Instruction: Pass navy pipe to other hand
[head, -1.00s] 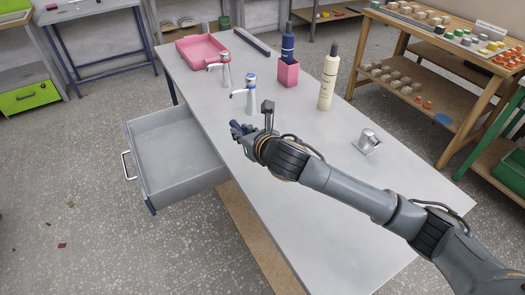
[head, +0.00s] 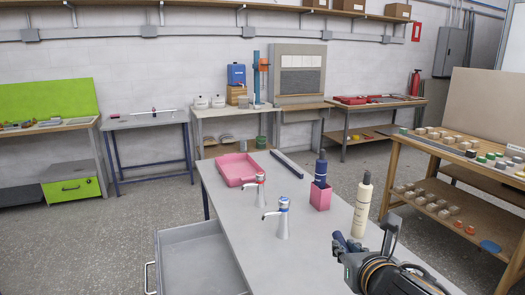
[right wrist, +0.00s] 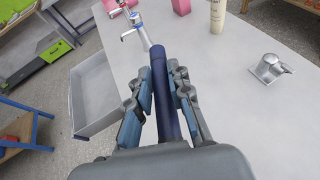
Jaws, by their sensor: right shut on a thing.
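The navy pipe (right wrist: 160,85) is a dark blue tube between the two fingers of my right gripper (right wrist: 163,92) in the right wrist view. The gripper is shut on it, and the pipe points forward, away from the wrist. In the head view, my right gripper (head: 345,243) shows at the lower right, above the grey table (head: 225,205). The pipe there is hard to tell from the fingers. My left gripper is in neither view.
Two taps (head: 283,220) (head: 260,190), a pink tray (head: 237,170), a dark bar (head: 286,164), a pink holder with a navy bottle (head: 320,196) and a cream bottle (head: 362,208) stand on the table. A drawer (head: 195,262) is open at left. A metal fitting (right wrist: 270,68) lies at right.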

